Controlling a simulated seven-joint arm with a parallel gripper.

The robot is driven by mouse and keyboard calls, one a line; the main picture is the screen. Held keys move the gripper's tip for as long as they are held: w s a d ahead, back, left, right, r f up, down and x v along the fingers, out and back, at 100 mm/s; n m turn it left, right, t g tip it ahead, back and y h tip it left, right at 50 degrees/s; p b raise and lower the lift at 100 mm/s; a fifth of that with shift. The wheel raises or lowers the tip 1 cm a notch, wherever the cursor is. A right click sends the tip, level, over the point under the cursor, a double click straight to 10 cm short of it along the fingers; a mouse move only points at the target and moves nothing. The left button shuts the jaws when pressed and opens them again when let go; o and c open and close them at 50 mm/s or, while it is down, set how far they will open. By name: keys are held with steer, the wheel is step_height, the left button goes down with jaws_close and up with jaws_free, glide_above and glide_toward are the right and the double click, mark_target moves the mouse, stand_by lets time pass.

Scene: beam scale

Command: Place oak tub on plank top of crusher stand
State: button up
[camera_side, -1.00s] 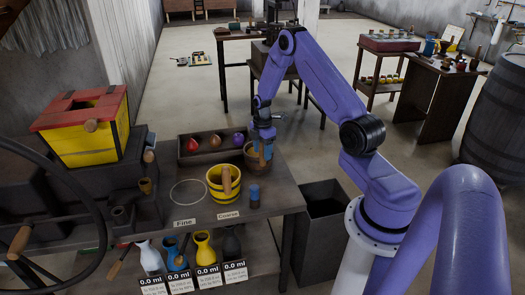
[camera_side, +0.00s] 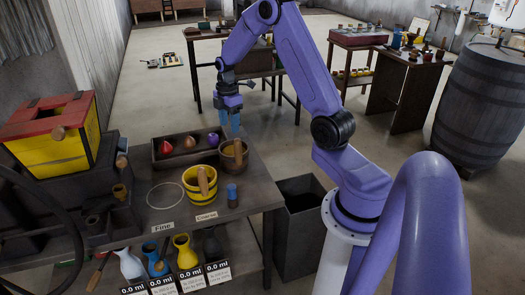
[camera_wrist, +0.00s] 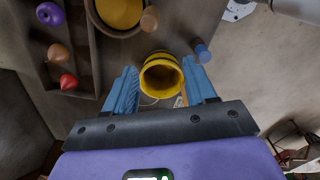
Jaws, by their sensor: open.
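The brown oak tub (camera_side: 233,153) stands upright on the dark bench top (camera_side: 150,218), beside the right end of a tray. In the wrist view the tub (camera_wrist: 92,22) is cut off by the upper edge; its inside looks yellow and a wooden handle sticks out. My gripper (camera_side: 232,122) is above and behind the tub, apart from it. In the wrist view its blue fingers (camera_wrist: 163,88) are spread and hold nothing. A yellow-and-black tub (camera_side: 184,190) shows between them, farther down. I cannot tell for certain which surface is the crusher stand's plank top.
The tray holds red (camera_side: 165,147), brown and purple (camera_side: 213,139) pieces. A small blue-topped cylinder (camera_side: 232,196) stands right of the yellow tub. A yellow box with a red lid (camera_side: 60,140) is at left. A white ring (camera_side: 165,195) marks clear bench space.

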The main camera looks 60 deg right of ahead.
steer(key=s+a+r, duration=0.2)
steer(key=s+a, duration=0.1)
steer(key=a, duration=0.4)
steer(key=s+a+r, duration=0.3)
steer(key=a, duration=0.5)
steer(key=s+a+r, duration=0.2)
steer(key=s+a, duration=0.1)
steer(key=a, duration=0.4)
steer(key=s+a+r, duration=0.1)
steer(key=s+a, duration=0.2)
steer(key=s, duration=0.7)
steer(key=s+a+r+m, duration=0.1)
steer(key=s+a+r, duration=0.1)
steer(key=s, duration=0.9)
steer(key=shift+s+a, duration=0.15)
steer(key=shift+a, duration=0.3)
